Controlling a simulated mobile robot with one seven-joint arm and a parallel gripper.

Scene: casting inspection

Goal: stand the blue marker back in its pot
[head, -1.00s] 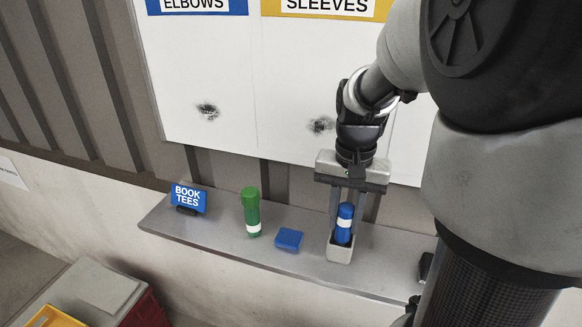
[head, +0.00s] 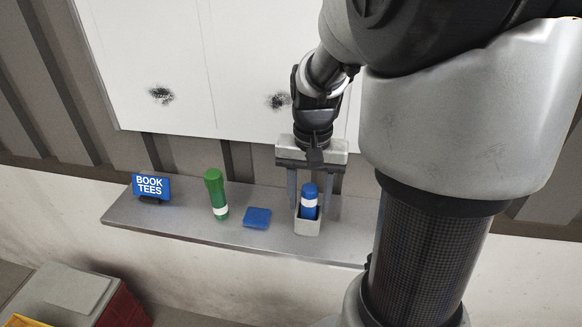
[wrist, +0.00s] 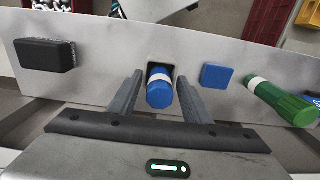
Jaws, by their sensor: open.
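The blue marker (head: 309,203) with a white band stands upright in a small light grey pot (head: 307,226) on the shelf. In the wrist view the marker (wrist: 160,90) shows between the two fingers, its lower end inside the square pot (wrist: 170,66). My gripper (head: 311,205) is open around the marker, one finger on each side; in the wrist view there are gaps between the fingers (wrist: 159,90) and the marker.
On the shelf (head: 240,245), left of the pot, are a blue block (head: 257,217), a green marker (head: 216,194) and a "BOOK TEES" sign (head: 151,187). A black block (wrist: 46,55) lies on the shelf's other side. A whiteboard (head: 200,60) is behind.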

